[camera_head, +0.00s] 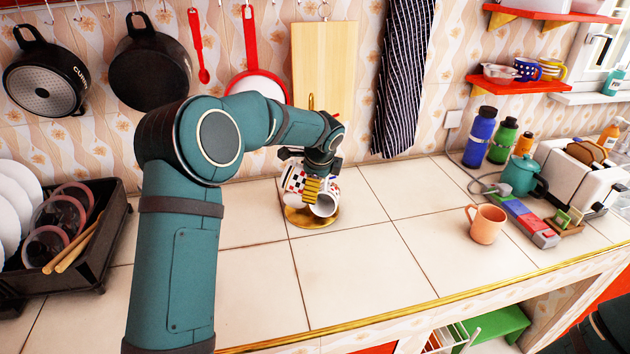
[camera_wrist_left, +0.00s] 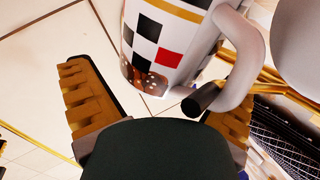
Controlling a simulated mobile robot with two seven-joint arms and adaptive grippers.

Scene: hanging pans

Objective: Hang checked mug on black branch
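The checked mug (camera_wrist_left: 150,50), white with black and red squares, fills the upper middle of the left wrist view; in the head view it (camera_head: 292,179) is partly hidden behind my left gripper (camera_head: 313,186). The left gripper's fingers (camera_wrist_left: 158,105) are wide apart, with the mug just beyond them and not clamped. A black branch tip (camera_wrist_left: 205,98) shows at the lower end of the mug's handle; I cannot tell whether it passes through the loop. The gold mug stand's round base (camera_head: 300,222) rests on the counter. My right gripper is out of view.
A white mug (camera_head: 325,204) is at the stand's right side. An orange mug (camera_head: 486,223) stands to the right on the tiled counter (camera_head: 370,265). A dish rack (camera_head: 95,255) is at left. The counter's middle front is clear.

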